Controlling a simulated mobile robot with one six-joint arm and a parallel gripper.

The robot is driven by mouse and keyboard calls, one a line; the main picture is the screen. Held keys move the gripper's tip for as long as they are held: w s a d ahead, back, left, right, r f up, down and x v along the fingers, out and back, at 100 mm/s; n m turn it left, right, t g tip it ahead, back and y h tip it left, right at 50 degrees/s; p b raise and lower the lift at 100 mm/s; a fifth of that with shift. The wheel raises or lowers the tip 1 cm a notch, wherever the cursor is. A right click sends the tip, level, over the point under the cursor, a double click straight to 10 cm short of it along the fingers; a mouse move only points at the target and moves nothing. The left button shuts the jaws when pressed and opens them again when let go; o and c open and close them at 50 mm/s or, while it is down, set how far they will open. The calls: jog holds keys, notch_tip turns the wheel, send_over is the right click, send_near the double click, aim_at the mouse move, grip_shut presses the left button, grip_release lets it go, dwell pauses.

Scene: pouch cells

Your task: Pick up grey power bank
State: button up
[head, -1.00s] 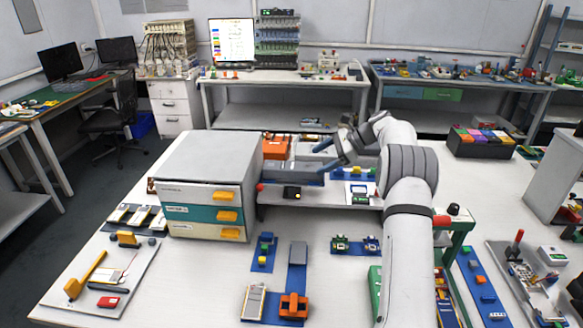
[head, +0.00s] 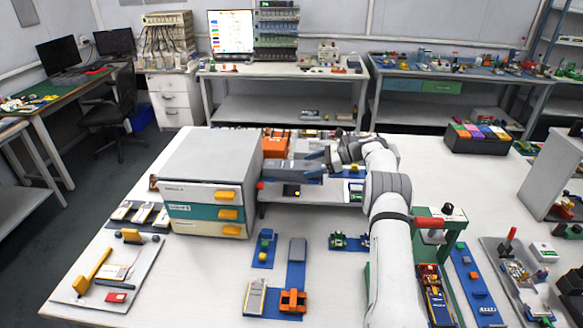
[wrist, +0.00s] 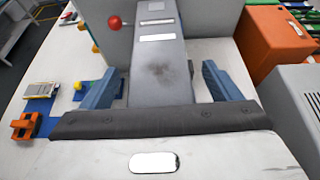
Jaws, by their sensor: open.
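A long grey block with a smudge and pale labels (wrist: 158,70), which looks like the grey power bank, lies on the raised shelf; in the head view (head: 280,173) it is beside the drawer cabinet. My gripper (wrist: 161,70) is open, with one blue finger on each side of the block. Gaps show between the block and both fingers. In the head view my gripper (head: 307,164) reaches in from the right over the block. The block's near end is hidden by my gripper's body in the wrist view.
The drawer cabinet (head: 205,165) stands close to the left. An orange bin (head: 276,145) is behind the block. A red knob (wrist: 115,22) stands near its far end. A smaller grey block (head: 297,250) lies on a blue mat in front.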

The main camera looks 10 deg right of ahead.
jog(key=shift+x, duration=0.8)
jog(key=c, duration=1.7)
